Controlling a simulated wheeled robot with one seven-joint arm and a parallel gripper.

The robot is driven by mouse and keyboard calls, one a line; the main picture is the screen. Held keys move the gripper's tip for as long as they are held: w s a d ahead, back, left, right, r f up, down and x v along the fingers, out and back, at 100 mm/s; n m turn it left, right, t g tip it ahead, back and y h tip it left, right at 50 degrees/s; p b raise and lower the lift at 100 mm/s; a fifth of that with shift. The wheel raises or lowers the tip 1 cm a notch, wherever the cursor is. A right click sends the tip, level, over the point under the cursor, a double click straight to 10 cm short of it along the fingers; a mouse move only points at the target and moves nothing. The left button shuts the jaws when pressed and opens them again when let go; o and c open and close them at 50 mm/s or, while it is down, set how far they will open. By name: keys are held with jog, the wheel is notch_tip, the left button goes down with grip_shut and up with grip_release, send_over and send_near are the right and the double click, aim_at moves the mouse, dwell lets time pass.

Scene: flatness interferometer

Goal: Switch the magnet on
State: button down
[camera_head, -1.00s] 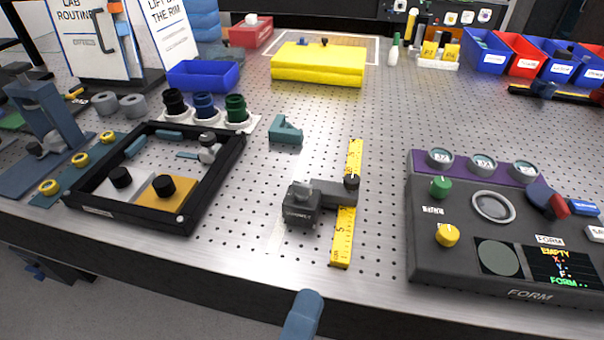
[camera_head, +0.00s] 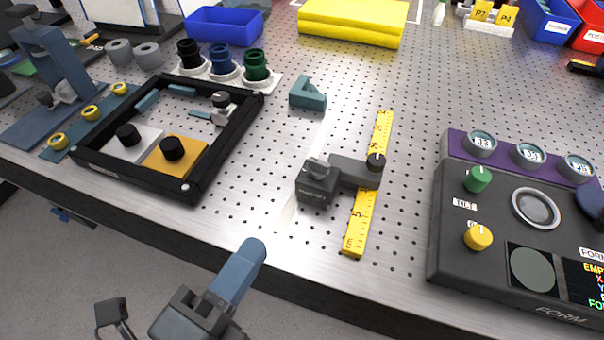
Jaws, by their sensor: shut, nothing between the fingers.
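The magnet base, a dark grey block (camera_head: 316,190) with a lighter grey switch piece (camera_head: 318,168) on top, stands on the perforated metal table (camera_head: 270,215). Small lettering on the block's front is too small to read. My gripper (camera_head: 255,247), with blue fingers, is shut and empty. In the picture it is below and left of the block, apart from it, over the table's front edge.
A black-framed tray (camera_head: 190,193) with knobbed plates lies to the left. A dark FORM console (camera_head: 450,262) stands to the right. A small teal block (camera_head: 307,95) sits behind the magnet. The table in front of the magnet is clear.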

aim_at(312, 165)
jog(key=p+x, duration=0.2)
jog(key=x, duration=1.1)
jog(key=shift+w, duration=0.1)
